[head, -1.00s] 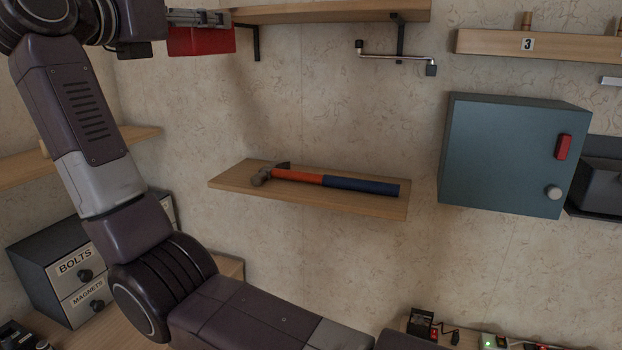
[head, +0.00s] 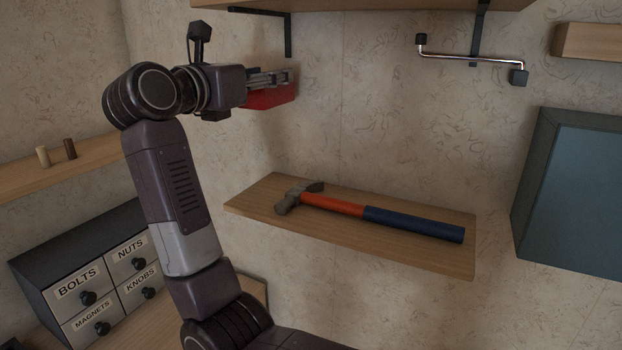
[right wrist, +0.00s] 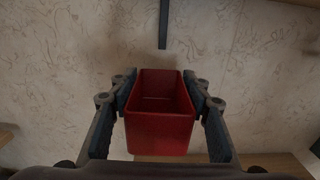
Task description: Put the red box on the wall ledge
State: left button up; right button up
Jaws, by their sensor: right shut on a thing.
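The red box (head: 270,97) is an open-topped bin, held in the air left of and above the wooden wall ledge (head: 440,252). My right gripper (head: 284,77) is shut on it. In the right wrist view the red box (right wrist: 160,130) sits between both fingers, with its open, empty inside showing. The ledge holds a hammer (head: 370,213) with an orange and blue handle, lying along its length. My left gripper is not in view.
A higher shelf (head: 400,4) on black brackets is above the box. A metal crank-shaped bar (head: 470,57) hangs under it. A blue-grey cabinet (head: 575,195) is right of the ledge. Labelled drawers (head: 90,285) and a shelf with pegs (head: 60,165) are at left.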

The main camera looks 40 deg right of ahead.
aim_at(265, 108)
jog(key=f, duration=0.3)
jog(key=s+a+f+p, duration=0.1)
jog(key=f, duration=0.1)
jog(key=shift+f, duration=0.35)
jog(key=f+p, duration=0.1)
jog(key=f, duration=0.7)
jog(key=shift+w+d+f+p, duration=0.2)
jog(key=shift+p, duration=0.2)
notch_tip(265, 108, down, 3)
jog(key=shift+w+f+p, duration=0.1)
jog(key=shift+f+p, duration=0.05)
jog(key=shift+p, duration=0.25)
jog(key=shift+f, duration=0.35)
jog(key=o, duration=1.2)
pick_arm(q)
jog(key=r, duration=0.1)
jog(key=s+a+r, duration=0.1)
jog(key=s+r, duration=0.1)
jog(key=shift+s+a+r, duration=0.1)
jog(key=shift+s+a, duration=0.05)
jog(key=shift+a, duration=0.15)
